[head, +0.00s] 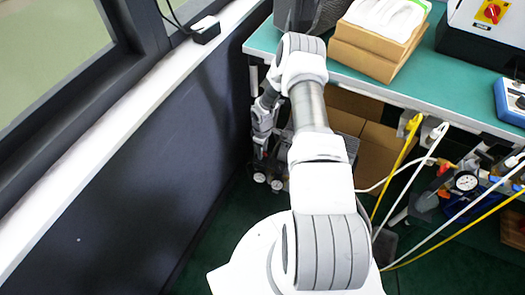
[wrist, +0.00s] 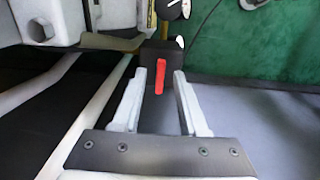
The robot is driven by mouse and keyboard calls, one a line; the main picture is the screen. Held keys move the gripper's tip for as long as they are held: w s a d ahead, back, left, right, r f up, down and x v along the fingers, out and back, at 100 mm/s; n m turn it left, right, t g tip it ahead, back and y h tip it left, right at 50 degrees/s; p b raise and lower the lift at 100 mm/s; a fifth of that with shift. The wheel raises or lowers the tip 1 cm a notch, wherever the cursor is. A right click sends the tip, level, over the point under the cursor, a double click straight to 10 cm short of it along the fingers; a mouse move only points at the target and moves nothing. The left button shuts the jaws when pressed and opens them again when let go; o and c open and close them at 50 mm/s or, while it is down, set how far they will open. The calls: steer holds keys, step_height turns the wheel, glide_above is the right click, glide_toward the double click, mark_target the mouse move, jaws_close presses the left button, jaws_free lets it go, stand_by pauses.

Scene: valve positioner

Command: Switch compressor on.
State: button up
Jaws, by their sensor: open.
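A black switch box with a red switch lever (wrist: 160,76) shows in the wrist view, with round dial gauges (wrist: 172,8) just beyond it. My gripper (wrist: 160,74) is open, and its two pale fingers stand one on each side of the red lever, apart from it in the picture. How far the fingertips are from the box in depth I cannot tell. In the head view my arm reaches down past the bench's left end, and the red lever is hidden there; small round pale faces (head: 260,177) show low beside the boxes.
The green-topped bench (head: 390,88) is at the right, with cardboard boxes (head: 378,145) under it. A dark wall and window sill (head: 130,120) run along the left. Yellow and white hoses (head: 396,175) hang from the bench's front edge.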

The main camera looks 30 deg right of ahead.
jaws_close()
steer(key=shift+m, duration=0.4)
steer(key=m+b, duration=0.2)
steer(key=m, duration=0.1)
steer(key=shift+f+m, duration=0.1)
steer(key=shift+m, duration=0.2)
steer(key=m+b, duration=0.1)
steer(key=m, duration=0.3)
steer(key=shift+a+m+b, duration=0.1)
steer(key=shift+m+b, duration=0.2)
steer(key=shift+b, duration=0.1)
steer(key=m+b, duration=0.1)
steer(key=m, duration=0.3)
steer(key=shift+m, duration=0.3)
steer(key=shift+m+b, duration=0.6)
steer(key=shift+m, duration=1.5)
